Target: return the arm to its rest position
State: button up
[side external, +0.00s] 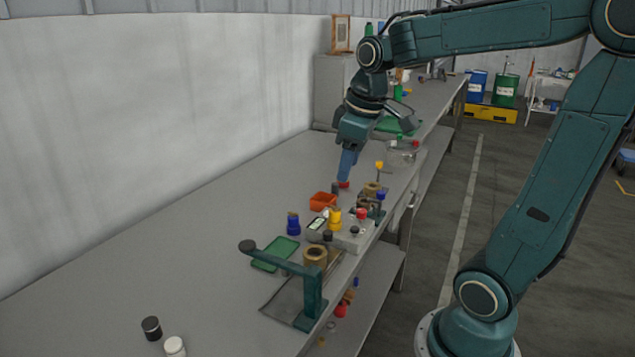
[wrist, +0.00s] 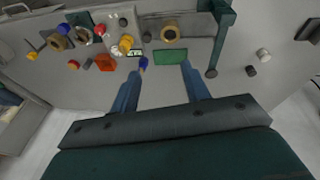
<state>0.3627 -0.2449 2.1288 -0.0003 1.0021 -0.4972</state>
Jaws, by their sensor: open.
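My arm is teal and reaches over the workbench (side external: 200,225) from the right in the side external view. My gripper (side external: 345,176) points down above the bench, behind the orange tray (side external: 322,201). In the wrist view my gripper (wrist: 160,75) shows two blue fingers spread apart with nothing between them. The green tray (wrist: 170,57) lies beyond the fingertips in that view. Whether the fingers touch anything on the bench is hard to tell from the side, but they look clear of it.
A teal lever stand (side external: 312,298) rises at the bench's front edge. A control box with yellow and red knobs (side external: 350,232), a blue bottle (side external: 293,224), and black and white jars (side external: 151,328) stand nearby. The bench's wall side is clear.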

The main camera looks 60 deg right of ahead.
jog(key=s+a+f+m+t+y, duration=0.1)
jog(key=s+a+t, duration=0.1)
jog(key=s+a, duration=0.7)
jog(key=shift+s+a+f+m+t, duration=0.3)
jog(key=shift+s+a+t, duration=0.1)
jog(key=shift+a, duration=0.35)
